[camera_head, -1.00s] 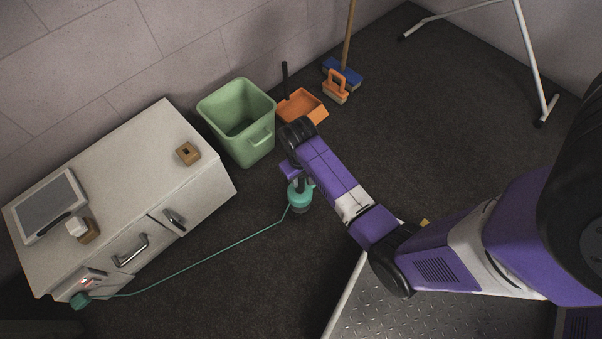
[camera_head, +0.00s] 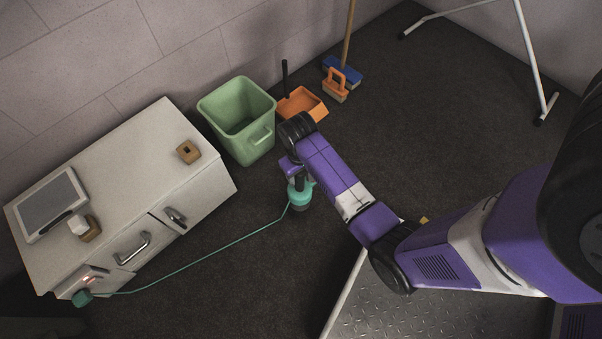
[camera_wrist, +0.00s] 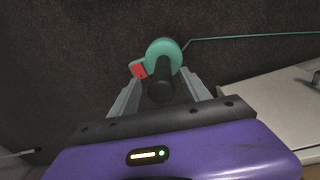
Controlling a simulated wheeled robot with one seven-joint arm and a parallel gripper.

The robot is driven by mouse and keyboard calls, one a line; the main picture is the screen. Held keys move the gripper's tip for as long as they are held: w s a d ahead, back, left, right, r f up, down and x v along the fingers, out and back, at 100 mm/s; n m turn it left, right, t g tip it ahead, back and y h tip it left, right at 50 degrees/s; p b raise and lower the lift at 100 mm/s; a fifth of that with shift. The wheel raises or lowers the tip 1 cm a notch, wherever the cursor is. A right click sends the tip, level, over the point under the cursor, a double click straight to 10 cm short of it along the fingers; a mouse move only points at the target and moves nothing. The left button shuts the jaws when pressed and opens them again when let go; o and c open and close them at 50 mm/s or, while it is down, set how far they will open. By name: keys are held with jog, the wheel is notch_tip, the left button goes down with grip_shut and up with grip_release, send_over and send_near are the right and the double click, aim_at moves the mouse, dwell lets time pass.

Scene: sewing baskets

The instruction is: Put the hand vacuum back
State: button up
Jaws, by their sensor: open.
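The hand vacuum (camera_head: 299,199) is teal with a dark handle and stands on the dark floor in front of the cabinet. A thin teal cord runs from it to a teal plug (camera_head: 82,298) at the cabinet's lower left. In the wrist view the vacuum (camera_wrist: 166,50) shows a round teal body, a red part on its left and its dark handle towards me. My gripper (camera_wrist: 160,80) is open, with one finger on each side of the handle. I cannot tell whether the fingers touch it. In the head view my arm partly hides the vacuum.
A white cabinet (camera_head: 130,165) with two handles stands at left, with a grey-screened device (camera_head: 48,205) and small wooden blocks on top. A green bin (camera_head: 237,105), an orange dustpan (camera_head: 303,104) and a blue broom head (camera_head: 343,72) stand along the wall.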

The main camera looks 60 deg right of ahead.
jog(key=r+p, duration=0.1)
jog(key=r, duration=0.2)
jog(key=r+p, duration=0.2)
jog(key=r, duration=0.2)
jog(key=r+p, duration=0.1)
jog(key=r, duration=0.2)
jog(key=shift+a+r, duration=0.4)
jog(key=s+a+r+n+t+h, duration=0.1)
jog(key=s+a+n+t+h, duration=0.15)
jog(key=s+a+t, duration=0.55)
jog(key=s+a+r+t+y, duration=0.1)
jog(key=s+a+r+t, duration=0.1)
jog(key=r, duration=0.6)
jog(key=s+a+r+n+t+y, duration=0.1)
jog(key=s+a+r, duration=0.3)
jog(key=r, duration=0.4)
jog(key=s+a+r+n+t+y, duration=0.1)
jog(key=s+a+r+t, duration=0.2)
jog(key=r, duration=0.5)
jog(key=shift+s+a+r+t, duration=0.2)
jog(key=shift+s+a+t, duration=0.2)
jog(key=shift+s, duration=0.1)
jog(key=shift+r+n+p, duration=0.1)
jog(key=shift+n+p, duration=0.15)
jog(key=shift+p, duration=0.05)
